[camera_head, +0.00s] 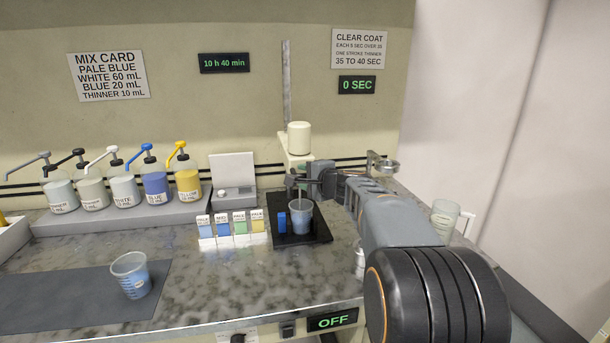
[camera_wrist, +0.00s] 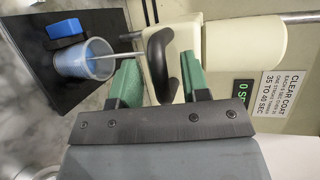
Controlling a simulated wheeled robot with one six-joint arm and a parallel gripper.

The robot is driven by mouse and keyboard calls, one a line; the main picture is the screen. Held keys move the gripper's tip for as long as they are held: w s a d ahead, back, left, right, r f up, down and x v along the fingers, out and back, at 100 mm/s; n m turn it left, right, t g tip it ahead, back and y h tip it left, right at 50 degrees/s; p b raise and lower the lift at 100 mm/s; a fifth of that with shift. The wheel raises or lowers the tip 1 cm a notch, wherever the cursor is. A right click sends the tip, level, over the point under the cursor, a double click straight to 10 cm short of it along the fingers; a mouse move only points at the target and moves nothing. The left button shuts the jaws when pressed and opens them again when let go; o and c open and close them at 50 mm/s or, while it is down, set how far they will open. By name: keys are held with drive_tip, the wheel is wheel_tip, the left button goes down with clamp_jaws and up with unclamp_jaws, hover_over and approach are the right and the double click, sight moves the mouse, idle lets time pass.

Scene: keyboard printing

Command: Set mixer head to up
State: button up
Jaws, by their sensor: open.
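The mixer has a cream head (camera_head: 299,138) in front of a grey upright rail (camera_head: 287,85). In the wrist view the cream head (camera_wrist: 245,40) fills the upper right, and a black curved handle (camera_wrist: 158,62) stands out from it. My gripper (camera_wrist: 160,84) is open, with its green fingers on either side of the handle; I cannot tell whether they touch it. A thin stirrer shaft (camera_wrist: 118,55) runs from the head side to the cup (camera_wrist: 84,60) of blue paint. The cup (camera_head: 300,217) stands on a black base (camera_head: 318,235). My gripper (camera_head: 300,180) partly hides the mixer in the head view.
Several pump bottles (camera_head: 155,185) stand on a grey ledge at the left. Small labelled sample cards (camera_head: 230,227) stand left of the base. Another cup of blue (camera_head: 131,276) is on a dark mat (camera_head: 60,300). A display (camera_head: 332,321) reads OFF.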

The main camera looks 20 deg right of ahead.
drive_tip(key=shift+w+a, duration=0.1)
drive_tip(key=shift+w, duration=0.35)
drive_tip(key=shift+c, duration=0.4)
drive_tip(key=shift+f, duration=0.15)
clamp_jaws()
